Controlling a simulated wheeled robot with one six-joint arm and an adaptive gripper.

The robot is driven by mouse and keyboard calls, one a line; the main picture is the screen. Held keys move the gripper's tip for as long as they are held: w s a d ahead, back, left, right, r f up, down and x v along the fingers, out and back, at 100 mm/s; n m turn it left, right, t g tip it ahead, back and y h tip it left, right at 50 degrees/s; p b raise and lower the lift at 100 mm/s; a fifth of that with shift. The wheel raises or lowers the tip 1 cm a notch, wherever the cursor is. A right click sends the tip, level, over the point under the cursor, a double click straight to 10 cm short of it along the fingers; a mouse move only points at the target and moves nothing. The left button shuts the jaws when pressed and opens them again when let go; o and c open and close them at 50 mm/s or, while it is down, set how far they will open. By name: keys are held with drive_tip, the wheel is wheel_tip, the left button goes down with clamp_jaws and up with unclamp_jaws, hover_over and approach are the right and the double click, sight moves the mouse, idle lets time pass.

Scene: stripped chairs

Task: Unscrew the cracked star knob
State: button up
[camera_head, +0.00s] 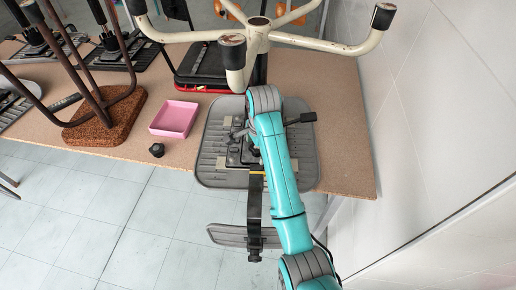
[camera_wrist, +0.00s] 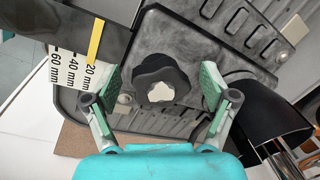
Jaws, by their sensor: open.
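A black star knob (camera_wrist: 155,72) with a pale hexagonal centre sits on the dark mechanism of an upturned chair. I cannot make out a crack in it. My gripper (camera_wrist: 160,86) is open, its green-padded fingers on either side of the knob, with gaps between pads and knob. In the head view my teal arm reaches over the grey chair part (camera_head: 211,165) and hides the gripper and this knob.
A dark bar (camera_head: 255,205) with a yellow mark juts over the table's front edge. A loose black knob (camera_head: 157,150) lies beside a pink tray (camera_head: 174,119). A wall (camera_head: 450,90) closes the right.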

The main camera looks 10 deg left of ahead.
drive_tip(key=m, duration=0.4)
drive_tip(key=shift+h, duration=0.3)
drive_tip(key=m, duration=0.4)
drive_tip(key=shift+a+m+h, duration=0.1)
drive_tip(key=shift+m+h, duration=0.2)
drive_tip(key=shift+m, duration=0.8)
drive_tip(key=shift+m+h, duration=0.3)
drive_tip(key=shift+m, duration=1.2)
drive_tip(key=shift+m, duration=0.7)
